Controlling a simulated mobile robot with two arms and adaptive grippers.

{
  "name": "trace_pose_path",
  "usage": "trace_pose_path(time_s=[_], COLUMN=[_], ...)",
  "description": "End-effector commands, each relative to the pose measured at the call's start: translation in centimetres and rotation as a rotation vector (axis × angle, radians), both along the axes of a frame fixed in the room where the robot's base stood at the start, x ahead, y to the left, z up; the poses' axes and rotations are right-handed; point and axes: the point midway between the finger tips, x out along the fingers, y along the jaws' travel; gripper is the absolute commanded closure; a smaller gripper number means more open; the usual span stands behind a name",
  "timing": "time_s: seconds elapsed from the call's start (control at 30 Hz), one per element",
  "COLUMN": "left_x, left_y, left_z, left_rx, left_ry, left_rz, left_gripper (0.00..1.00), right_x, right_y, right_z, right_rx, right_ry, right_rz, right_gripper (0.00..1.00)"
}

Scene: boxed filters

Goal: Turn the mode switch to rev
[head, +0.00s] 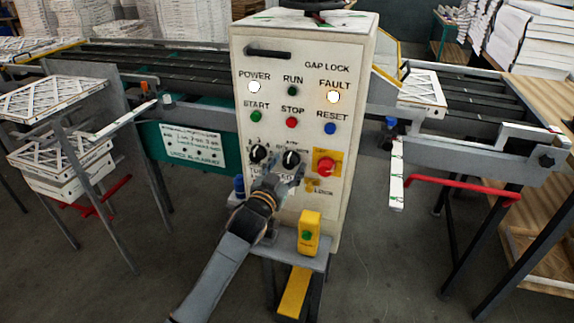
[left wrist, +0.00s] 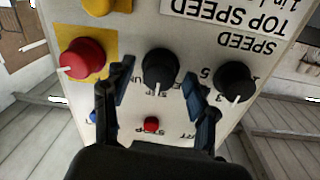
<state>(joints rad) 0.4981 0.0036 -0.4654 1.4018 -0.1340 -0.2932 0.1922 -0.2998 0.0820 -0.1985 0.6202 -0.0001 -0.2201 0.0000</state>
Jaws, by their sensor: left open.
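The control panel (head: 310,120) stands upright in the middle of the head view. A black knob (head: 291,158), which looks like the mode switch, sits low on it, left of a red knob on a yellow plate. My left gripper (head: 284,176) is in front of the panel, just below this knob. In the left wrist view, where the panel appears upside down, the knob (left wrist: 159,68) lies between my open fingers, with visible gaps on both sides. Its white pointer mark points toward the picture's bottom. The small labels around it are partly hidden, and I cannot read rev.
A second black knob (head: 258,153), beside speed numbers, is close on the left. The red knob (head: 325,166) is close on the right. A yellow box (head: 309,233) stands on the grey shelf below. Conveyors with filters flank the panel.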

Motion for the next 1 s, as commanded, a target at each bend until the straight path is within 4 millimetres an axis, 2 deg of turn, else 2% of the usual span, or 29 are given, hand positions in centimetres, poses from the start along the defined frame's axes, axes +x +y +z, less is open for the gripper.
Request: trace_pose_path(time_s=[0.33,0.6,1.0], left_x=[0.28,0.26,0.24], left_y=[-0.11,-0.10,-0.13], left_z=[0.01,-0.01,0.00], left_rx=[0.000,0.000,-0.071], left_ry=[0.000,0.000,0.024], left_rz=[0.000,0.000,0.000], left_gripper=[0.44,0.97,0.97], right_x=[-0.04,-0.05,-0.07], right_y=[-0.03,0.01,0.25], right_z=[0.01,0.02,0.19], right_rx=[0.000,0.000,0.003], right_ry=[0.000,0.001,0.001], right_rz=[0.000,0.000,0.001], right_gripper=[0.60,0.60,0.60])
